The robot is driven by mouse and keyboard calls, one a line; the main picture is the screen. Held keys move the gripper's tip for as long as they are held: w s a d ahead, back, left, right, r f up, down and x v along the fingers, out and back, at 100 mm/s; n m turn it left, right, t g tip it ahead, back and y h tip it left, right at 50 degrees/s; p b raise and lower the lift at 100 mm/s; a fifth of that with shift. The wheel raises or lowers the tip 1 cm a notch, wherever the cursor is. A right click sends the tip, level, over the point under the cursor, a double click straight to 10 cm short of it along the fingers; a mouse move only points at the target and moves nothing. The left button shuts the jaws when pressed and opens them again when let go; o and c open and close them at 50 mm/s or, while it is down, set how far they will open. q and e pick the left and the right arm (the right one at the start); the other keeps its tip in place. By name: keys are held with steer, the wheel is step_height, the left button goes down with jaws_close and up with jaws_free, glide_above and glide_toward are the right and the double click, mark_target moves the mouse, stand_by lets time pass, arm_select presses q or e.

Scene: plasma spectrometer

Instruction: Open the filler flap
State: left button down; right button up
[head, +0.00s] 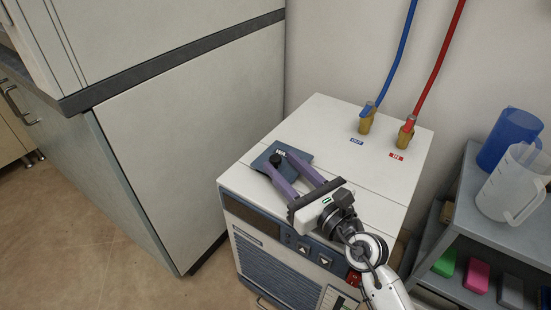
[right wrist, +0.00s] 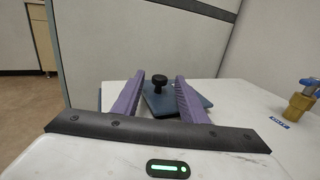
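The filler flap (head: 266,158) is a dark blue plate with a black knob (head: 276,159), set in the top of the white chiller unit (head: 330,130) near its left front edge. My right gripper (head: 294,168) is over the flap with its two purple fingers spread. In the right wrist view the flap (right wrist: 190,100) lies flat beyond and below the fingers. The knob (right wrist: 159,82) stands between the fingertips, with gaps on both sides. I cannot tell the fingers' exact height above the plate. My left gripper is not in view.
A blue hose (head: 403,50) and a red hose (head: 440,65) rise from brass fittings at the back of the unit. A grey shelf cart (head: 462,190) with a blue cup (head: 509,138) and a clear jug (head: 514,185) stands at the right. A tall cabinet (head: 190,130) stands at the left.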

mark_target(279, 161)
steer(key=shift+b+x, duration=0.35)
steer(key=shift+x, duration=1.55)
jaws_close()
